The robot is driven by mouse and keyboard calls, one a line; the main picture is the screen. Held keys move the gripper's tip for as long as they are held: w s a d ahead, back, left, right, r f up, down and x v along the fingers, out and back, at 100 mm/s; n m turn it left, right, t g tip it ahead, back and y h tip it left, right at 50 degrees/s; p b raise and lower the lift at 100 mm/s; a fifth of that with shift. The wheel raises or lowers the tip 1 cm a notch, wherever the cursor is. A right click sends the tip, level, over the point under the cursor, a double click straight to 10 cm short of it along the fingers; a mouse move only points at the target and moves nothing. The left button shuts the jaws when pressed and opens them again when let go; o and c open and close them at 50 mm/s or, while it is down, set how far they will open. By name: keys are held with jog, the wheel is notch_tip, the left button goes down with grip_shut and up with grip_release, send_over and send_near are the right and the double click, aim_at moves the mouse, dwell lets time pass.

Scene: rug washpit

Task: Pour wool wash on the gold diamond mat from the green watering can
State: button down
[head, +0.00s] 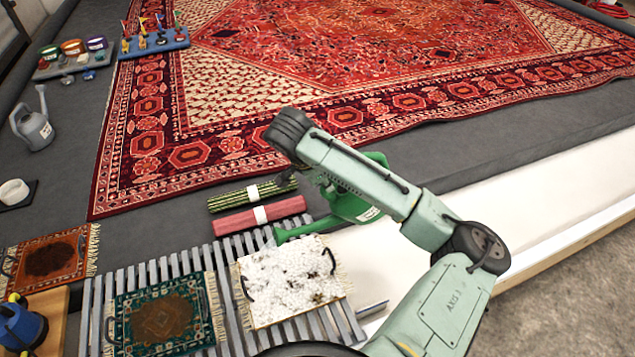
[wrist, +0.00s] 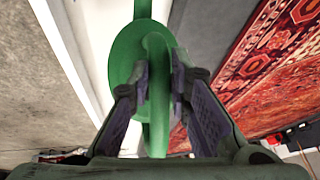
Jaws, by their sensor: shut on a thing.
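The green watering can (head: 350,203) hangs beneath my arm in the head view, partly hidden by it. Its spout points left and down, with the tip by the far edge of a white-covered, fringed mat (head: 270,291). I see no stream from the spout. In the wrist view my gripper (wrist: 163,80) is shut on the can's handle (wrist: 157,105), with the can's body (wrist: 126,60) behind it. A teal mat with a brown patch (head: 128,343) lies left of the white-covered one.
Both mats lie on a grey slatted rack (head: 92,305). A rust-red mat (head: 80,262) lies farther left. A green roll (head: 232,199) and a red roll (head: 235,222) lie behind the rack. A grey watering can (head: 37,130) stands at far left, beside the large red rug (head: 185,155).

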jog(key=shift+w+d+r+b, duration=0.15)
jog(key=shift+w+d, duration=0.75)
jog(key=shift+d, duration=1.9)
jog(key=shift+w+d+f+b, duration=0.15)
jog(key=shift+w+d, duration=0.8)
jog(key=shift+d, duration=1.9)
jog(key=shift+w+d+r+b, duration=0.15)
jog(key=shift+w+d, duration=0.75)
jog(key=shift+d, duration=1.9)
jog(key=y+p, duration=0.1)
jog(key=p, duration=0.1)
jog(key=shift+r+p, duration=0.3)
jog(key=shift+r, duration=0.05)
jog(key=y+p, duration=0.1)
jog(key=p, duration=0.1)
jog(key=g+y+p, duration=0.1)
jog(key=p, duration=0.2)
jog(key=r+y+p, duration=0.1)
jog(key=y+p, duration=0.1)
jog(key=p, duration=0.1)
jog(key=shift+m+g, duration=0.3)
jog(key=shift+g, duration=0.1)
jog(key=shift+r+y+p, duration=0.15)
jog(key=shift+y+p, duration=0.25)
jog(key=shift+p, duration=0.2)
jog(key=shift+g+y, duration=0.4)
jog(key=shift+y, duration=0.5)
